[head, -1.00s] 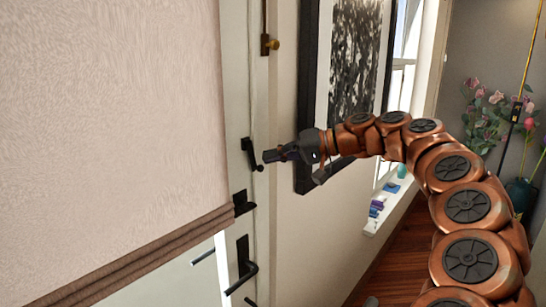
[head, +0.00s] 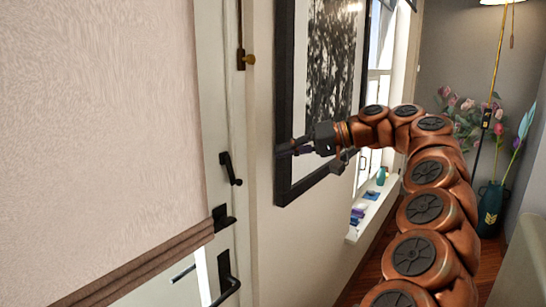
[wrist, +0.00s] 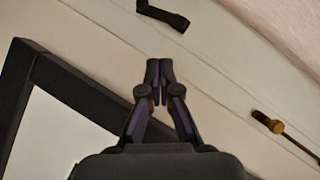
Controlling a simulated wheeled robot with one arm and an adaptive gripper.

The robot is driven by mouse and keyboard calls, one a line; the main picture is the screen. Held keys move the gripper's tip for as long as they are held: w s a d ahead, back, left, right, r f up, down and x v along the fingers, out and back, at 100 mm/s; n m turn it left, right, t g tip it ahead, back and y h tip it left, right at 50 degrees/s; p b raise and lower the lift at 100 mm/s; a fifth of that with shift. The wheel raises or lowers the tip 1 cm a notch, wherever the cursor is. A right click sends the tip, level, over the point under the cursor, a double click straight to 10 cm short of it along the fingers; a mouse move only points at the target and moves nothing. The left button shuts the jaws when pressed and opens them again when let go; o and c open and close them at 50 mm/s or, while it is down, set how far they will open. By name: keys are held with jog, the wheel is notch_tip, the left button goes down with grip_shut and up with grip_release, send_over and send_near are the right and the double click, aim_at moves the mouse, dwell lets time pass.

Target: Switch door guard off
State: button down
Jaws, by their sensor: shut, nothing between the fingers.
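A small black lever (head: 230,168) sits on the pale door frame, slanting down to a knobbed end. It also shows at the top of the wrist view (wrist: 163,14). Above it is a dark bar with a brass knob (head: 249,59), which shows at the right of the wrist view (wrist: 268,122). I cannot tell for sure which of these fittings is the door guard. My gripper (head: 280,150) is to the right of the black lever and apart from it, in front of the wall and picture frame. In the wrist view its fingertips (wrist: 158,70) are together and empty.
A black-framed picture (head: 284,95) hangs right behind my gripper. A black door handle (head: 229,285) and black bracket (head: 222,217) are lower on the door. A pinkish blind (head: 110,120) covers the left side. A sill with small items (head: 358,222) is below right.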

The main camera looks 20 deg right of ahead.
jog(key=shift+v, duration=1.95)
jog(key=shift+s+a+r, duration=0.1)
